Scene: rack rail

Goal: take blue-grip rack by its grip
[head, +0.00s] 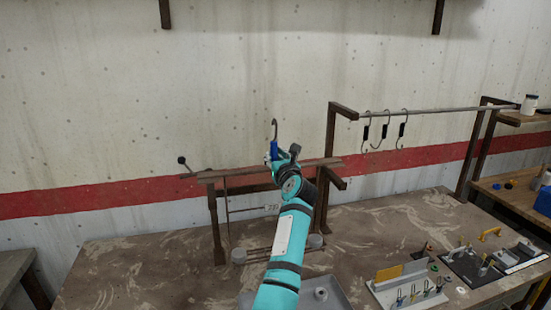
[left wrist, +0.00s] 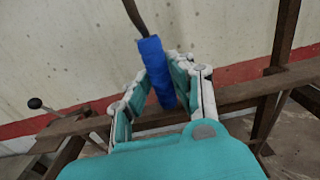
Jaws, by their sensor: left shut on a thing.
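The blue grip (head: 274,150) stands upright in the head view, with a dark hook (head: 274,129) rising above it. In the left wrist view the blue grip (left wrist: 158,72) is between the two fingers, and a dark rod leaves its top. My left gripper (head: 279,156) is shut on the blue grip. What hangs below the grip is largely hidden behind my gripper and arm; thin dark rods (head: 258,254) show low behind the arm. My right gripper is in neither view.
A brown wooden stand (head: 213,215) with a top bar is right behind the grip. To the right, a metal rail (head: 440,109) carries several dark-grip hooks (head: 386,131). Trays with small parts (head: 410,285) cover the bench's right front. The bench's left part (head: 140,260) is clear.

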